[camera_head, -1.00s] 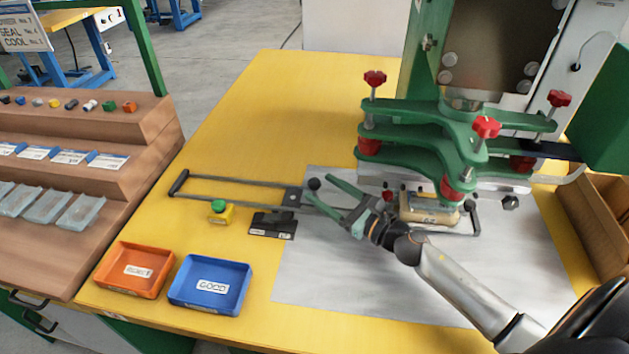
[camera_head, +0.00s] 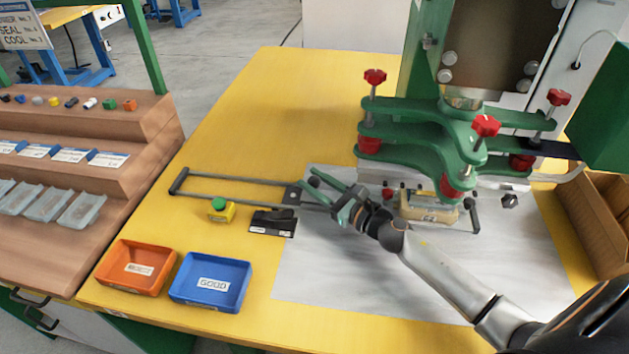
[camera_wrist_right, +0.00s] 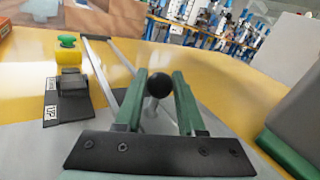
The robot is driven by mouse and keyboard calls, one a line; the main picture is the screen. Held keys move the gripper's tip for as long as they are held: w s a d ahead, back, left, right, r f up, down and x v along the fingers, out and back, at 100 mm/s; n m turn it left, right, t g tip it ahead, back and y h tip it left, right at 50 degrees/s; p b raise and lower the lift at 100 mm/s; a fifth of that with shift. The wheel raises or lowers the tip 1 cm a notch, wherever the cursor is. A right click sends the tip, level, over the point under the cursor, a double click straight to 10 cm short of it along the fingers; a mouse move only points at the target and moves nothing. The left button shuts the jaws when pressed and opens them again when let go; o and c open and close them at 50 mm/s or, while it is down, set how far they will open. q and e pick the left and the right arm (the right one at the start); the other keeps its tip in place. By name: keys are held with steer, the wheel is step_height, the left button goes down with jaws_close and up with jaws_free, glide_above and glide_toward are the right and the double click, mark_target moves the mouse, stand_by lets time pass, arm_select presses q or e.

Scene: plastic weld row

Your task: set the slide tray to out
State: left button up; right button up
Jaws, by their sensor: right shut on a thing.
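The slide tray (camera_head: 428,213) is a beige block under the green press head, at the right end of two grey rails (camera_head: 235,183) that run left across the table. A black ball knob (camera_head: 314,182) stands near the rails, left of the tray. In the wrist view the knob (camera_wrist_right: 159,84) sits between my green fingertips. My right gripper (camera_head: 316,181) is shut on the knob, and its wrist partly hides the stretch between knob and tray. My left gripper is not in view.
A green press (camera_head: 440,135) with red knobs stands over the tray. A yellow box with a green button (camera_head: 220,210) and a black switch block (camera_head: 272,222) lie in front of the rails. Orange (camera_head: 135,267) and blue (camera_head: 211,282) bins are front left. The rails' left stretch is clear.

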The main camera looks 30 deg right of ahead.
jaws_close()
stand_by(0.9)
